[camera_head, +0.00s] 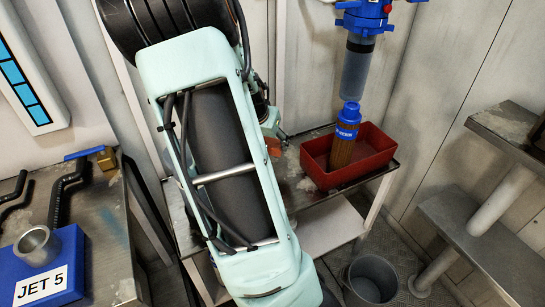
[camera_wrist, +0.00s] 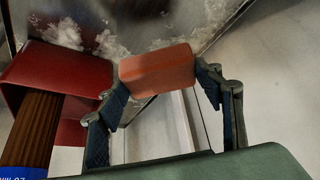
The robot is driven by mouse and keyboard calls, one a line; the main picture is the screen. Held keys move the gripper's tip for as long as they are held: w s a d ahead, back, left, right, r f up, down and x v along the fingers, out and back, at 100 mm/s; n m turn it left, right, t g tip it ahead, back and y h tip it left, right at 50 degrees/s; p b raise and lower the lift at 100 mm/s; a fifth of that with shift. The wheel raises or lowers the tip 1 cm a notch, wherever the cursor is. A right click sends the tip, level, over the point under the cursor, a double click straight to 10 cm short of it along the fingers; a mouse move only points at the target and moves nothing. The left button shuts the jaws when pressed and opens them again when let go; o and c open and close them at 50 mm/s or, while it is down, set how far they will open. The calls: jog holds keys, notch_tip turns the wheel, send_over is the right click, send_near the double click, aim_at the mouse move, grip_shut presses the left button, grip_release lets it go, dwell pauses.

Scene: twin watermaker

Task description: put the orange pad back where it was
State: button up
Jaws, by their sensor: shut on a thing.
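The orange pad (camera_wrist: 158,68) is a small block between the two fingers of my gripper (camera_wrist: 162,88) in the wrist view. The gripper is shut on it, with one finger at each side. In the head view the pad (camera_head: 273,146) shows in part beside my arm, over the left part of the metal bench (camera_head: 292,188). The wrist view shows the pad by the bench's edge; I cannot tell whether it touches the bench top. My arm hides much of the gripper in the head view.
A red bin (camera_head: 348,178) stands on the bench right of the pad, with a brown filter (camera_head: 342,152) with a blue cap in it. A blue housing (camera_head: 362,18) hangs above. White residue (camera_wrist: 112,45) lies on the bench. A grey bucket (camera_head: 372,278) stands on the floor.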

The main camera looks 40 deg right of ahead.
jog(key=x, duration=0.1)
jog(key=b+x, duration=0.1)
jog(key=x, duration=0.3)
jog(key=shift+w+d+r, duration=0.1)
jog(key=shift+w+d, duration=0.2)
jog(key=shift+d, duration=0.05)
notch_tip(320, 180, down, 3)
jog(key=shift+d+f+b, duration=0.15)
jog(key=shift+b, duration=0.55)
jog(key=o, duration=1)
jog(key=p+v, duration=0.4)
jog(key=v, duration=0.6)
jog(key=shift+w+r, duration=0.1)
jog(key=shift+r, duration=0.2)
jog(key=shift+v, duration=0.8)
